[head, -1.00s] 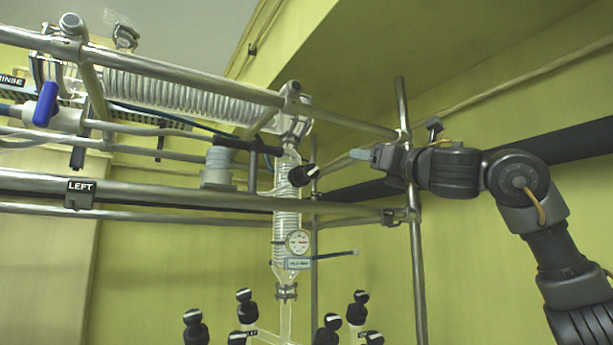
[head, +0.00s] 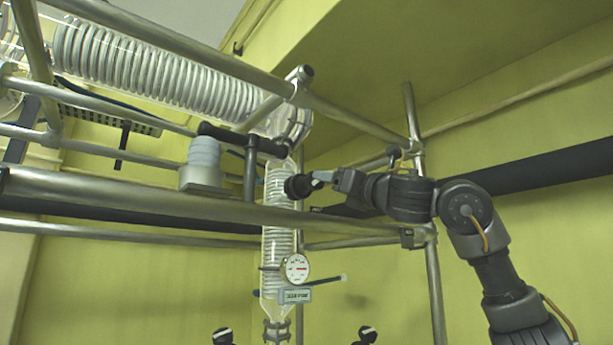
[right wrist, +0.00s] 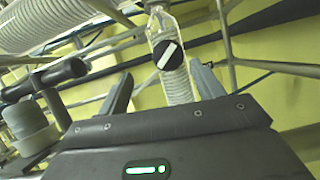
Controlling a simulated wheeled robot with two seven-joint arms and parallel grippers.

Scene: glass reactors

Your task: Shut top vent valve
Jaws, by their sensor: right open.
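The vent valve's round black knob (head: 299,186) sits on the side of the vertical glass column (head: 278,240), above the dial gauge. In the right wrist view the knob (right wrist: 169,55) faces me and carries a slanted white bar. My right gripper (head: 322,180) comes from the right, with its fingertips close beside the knob in the head view. In the right wrist view the right gripper (right wrist: 162,82) is open, and the knob appears between and just beyond its two fingers. I cannot tell whether the fingers touch it. My left gripper is not in view.
A metal pipe frame (head: 200,204) crosses in front of the column. A coiled glass condenser (head: 160,75) lies above left. A dial gauge (head: 295,268) hangs below the knob. A black clamp (head: 240,140) is left of the column. Black knobs (head: 367,334) show at the bottom.

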